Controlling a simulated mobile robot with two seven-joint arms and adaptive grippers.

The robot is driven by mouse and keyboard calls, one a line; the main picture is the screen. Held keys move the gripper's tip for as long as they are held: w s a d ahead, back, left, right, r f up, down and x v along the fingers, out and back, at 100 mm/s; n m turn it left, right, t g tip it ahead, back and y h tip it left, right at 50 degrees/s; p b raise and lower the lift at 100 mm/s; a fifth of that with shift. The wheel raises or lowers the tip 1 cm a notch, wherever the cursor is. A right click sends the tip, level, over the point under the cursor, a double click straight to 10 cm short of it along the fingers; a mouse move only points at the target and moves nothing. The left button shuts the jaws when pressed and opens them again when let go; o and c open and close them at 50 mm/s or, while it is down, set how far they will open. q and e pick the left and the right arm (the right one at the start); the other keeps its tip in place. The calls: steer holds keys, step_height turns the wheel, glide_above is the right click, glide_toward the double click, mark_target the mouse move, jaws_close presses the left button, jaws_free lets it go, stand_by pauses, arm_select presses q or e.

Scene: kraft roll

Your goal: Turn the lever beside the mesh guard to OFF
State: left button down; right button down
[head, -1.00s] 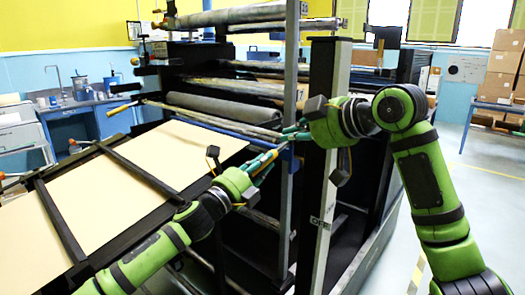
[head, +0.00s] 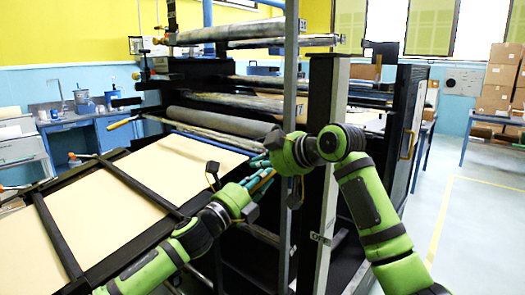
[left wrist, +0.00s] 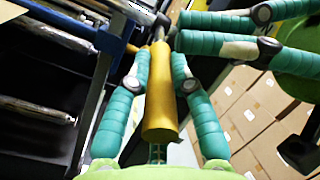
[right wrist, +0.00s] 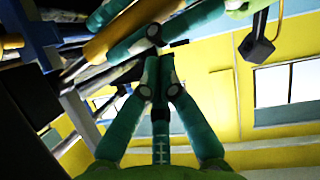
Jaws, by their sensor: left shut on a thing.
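The lever shows a yellow handle (left wrist: 160,100) in the left wrist view, lying lengthwise between the fingers of my left gripper (left wrist: 158,62). My left gripper (head: 264,170) is shut on it in front of the machine's upright post in the head view. Only a little orange shows there. My right gripper (right wrist: 158,68) has its fingertips together, close to the left fingers and handle, with nothing seen between them. Its teal fingers also show at the top right of the left wrist view (left wrist: 180,32). The lever's pivot and any OFF mark cannot be made out.
A dark framed panel (head: 403,112) with a yellow pull stands right of the post (head: 330,120); I cannot tell whether it is mesh. A grey roll (head: 215,121) and a pale sheet bed (head: 180,170) lie left. Open floor (head: 475,215) is at right.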

arm_select(q)
steer(key=shift+d+f, duration=0.1)
steer(key=shift+f, duration=0.25)
arm_select(e)
steer(key=shift+d+f, duration=0.15)
steer(key=shift+f, duration=0.3)
